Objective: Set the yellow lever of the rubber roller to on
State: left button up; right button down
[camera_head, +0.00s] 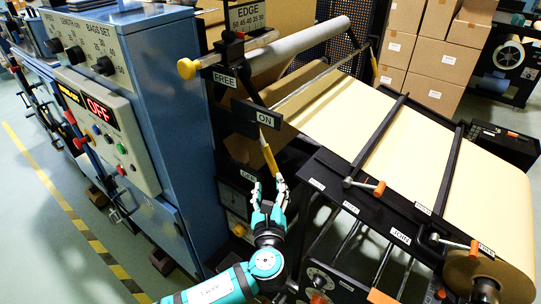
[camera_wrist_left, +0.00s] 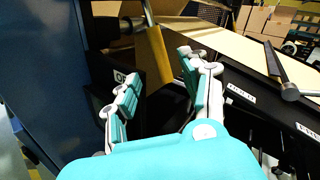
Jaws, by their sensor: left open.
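The yellow lever (camera_head: 269,158) hangs down on a dark arm from the left end of the grey rubber roller (camera_head: 300,42). The lever passes the right edge of the ON plate (camera_head: 265,118); the FREE plate (camera_head: 225,79) is higher up. My left gripper (camera_head: 268,186) is open just below the lever's yellow end. In the left wrist view the yellow handle (camera_wrist_left: 154,58) shows beyond and between the spread fingers (camera_wrist_left: 158,72). I cannot tell whether either finger touches it. My right gripper is not in view.
A blue cabinet (camera_head: 170,130) with a control panel reading OFF (camera_head: 98,108) stands close on the left. Kraft paper (camera_head: 450,160) runs over the black frame on the right, with orange-tipped levers (camera_head: 379,188) along its edge. Boxes (camera_head: 440,65) are stacked behind.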

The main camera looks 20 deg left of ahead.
aim_at(269, 160)
pick_arm(q)
jog(key=p+x, duration=0.1)
jog(key=x, duration=0.9)
jog(key=shift+w+a+p, duration=0.15)
jog(key=shift+p, duration=0.2)
jog(key=shift+w+a, duration=0.25)
jog(key=shift+w, duration=0.45)
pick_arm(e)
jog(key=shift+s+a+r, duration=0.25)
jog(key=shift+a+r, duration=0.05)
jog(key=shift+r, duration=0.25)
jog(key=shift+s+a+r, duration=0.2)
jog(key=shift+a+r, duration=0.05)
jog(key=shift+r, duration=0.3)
pick_arm(q)
jog(key=shift+c, duration=0.2)
jog(key=shift+f, duration=0.1)
grip_shut()
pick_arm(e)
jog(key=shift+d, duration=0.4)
